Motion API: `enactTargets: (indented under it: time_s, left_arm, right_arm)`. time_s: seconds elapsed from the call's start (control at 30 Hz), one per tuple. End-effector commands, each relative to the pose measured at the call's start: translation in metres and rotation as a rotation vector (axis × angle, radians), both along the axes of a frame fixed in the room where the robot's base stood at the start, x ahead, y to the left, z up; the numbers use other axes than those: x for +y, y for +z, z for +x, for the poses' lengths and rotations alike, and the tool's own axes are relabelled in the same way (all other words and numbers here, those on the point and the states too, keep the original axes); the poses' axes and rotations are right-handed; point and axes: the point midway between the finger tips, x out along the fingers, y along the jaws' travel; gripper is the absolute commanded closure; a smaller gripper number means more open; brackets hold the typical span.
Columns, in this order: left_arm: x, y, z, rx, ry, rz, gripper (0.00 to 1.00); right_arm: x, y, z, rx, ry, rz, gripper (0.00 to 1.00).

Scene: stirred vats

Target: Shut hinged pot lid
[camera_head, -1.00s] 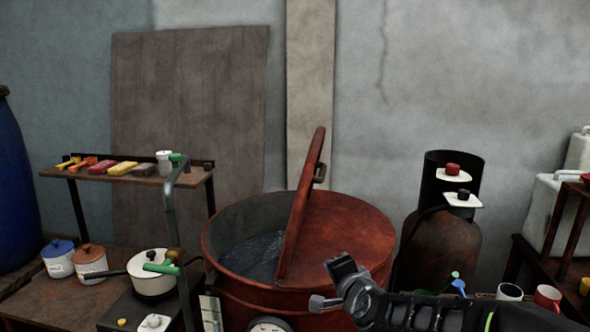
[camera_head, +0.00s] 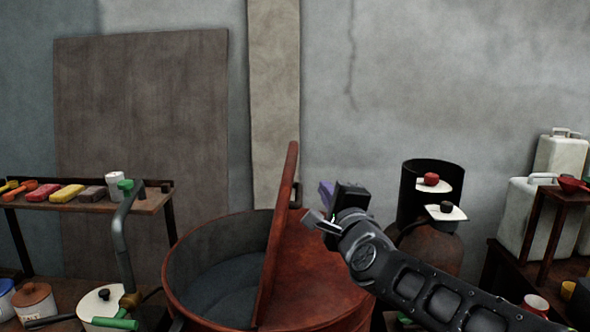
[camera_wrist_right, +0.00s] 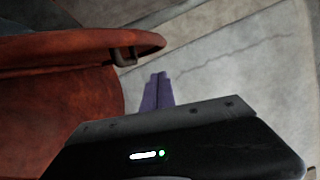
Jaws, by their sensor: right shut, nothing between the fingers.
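The big red-brown pot (camera_head: 193,305) stands in the lower middle of the head view, with grey liquid inside its open left half. Its hinged lid (camera_head: 277,235) stands nearly upright across the pot's middle, seen almost edge-on. My left gripper is not in view.
A shelf (camera_head: 90,204) with sponges and a white cup stands at left. A bent pipe with a green handle (camera_head: 124,185) rises beside the pot's left. A gas cylinder (camera_head: 430,245) stands behind my right arm. White canisters (camera_head: 535,215) are at far right.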

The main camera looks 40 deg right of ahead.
Motion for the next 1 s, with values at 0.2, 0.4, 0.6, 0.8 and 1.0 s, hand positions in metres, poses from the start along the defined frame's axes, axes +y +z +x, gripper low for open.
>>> enactTargets:
  time_s: [0.2, 0.4, 0.6, 0.8, 1.0]
  left_arm:
    - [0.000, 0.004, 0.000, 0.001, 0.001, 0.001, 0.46]
    - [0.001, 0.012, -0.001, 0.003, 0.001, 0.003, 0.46]
    - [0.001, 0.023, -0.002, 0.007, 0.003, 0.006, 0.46]
    - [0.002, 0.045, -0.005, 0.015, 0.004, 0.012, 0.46]
    - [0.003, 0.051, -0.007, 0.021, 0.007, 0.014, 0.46]
  right_arm:
    - [-0.007, 0.001, 0.016, 0.003, 0.002, 0.001, 1.00]
    - [-0.019, 0.003, 0.049, 0.004, 0.002, 0.000, 1.00]
    - [-0.037, 0.007, 0.086, 0.004, 0.000, -0.002, 1.00]
    - [-0.019, 0.015, 0.106, 0.002, 0.002, 0.000, 1.00]
    - [-0.009, 0.014, 0.114, 0.001, 0.001, -0.001, 1.00]
